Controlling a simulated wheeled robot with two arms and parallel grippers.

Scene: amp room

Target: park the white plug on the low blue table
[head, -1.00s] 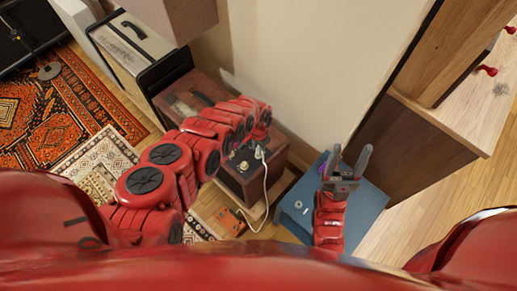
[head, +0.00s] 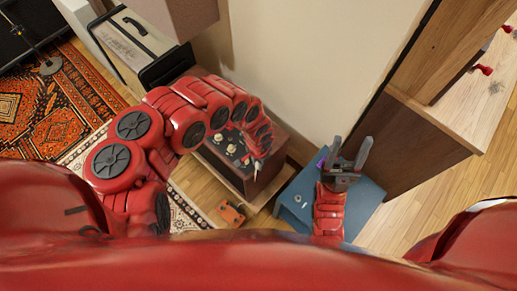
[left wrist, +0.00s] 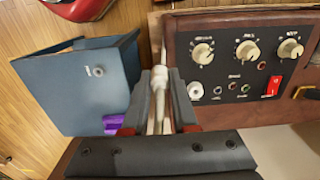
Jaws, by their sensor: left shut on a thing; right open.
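The white plug (left wrist: 158,80) is held between the fingers of my left gripper (left wrist: 161,95), which is shut on it. In the head view the left gripper (head: 257,157) is at the near right side of the brown amp (head: 238,178), and only a small pale bit of the plug shows at its tip. The low blue table (head: 365,204) stands right of the amp; the left wrist view shows its top (left wrist: 65,95) to the left of the plug, apart from it. My right gripper (head: 349,157) is open and empty above the blue table, hiding part of it.
A purple thing (left wrist: 115,122) and a small pale ring-like piece (left wrist: 97,71) lie on the blue table. An orange pedal (head: 231,214) is on the floor before the amp. A wooden cabinet (head: 410,140) stands right behind the table. The amp panel (left wrist: 240,70) has several knobs.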

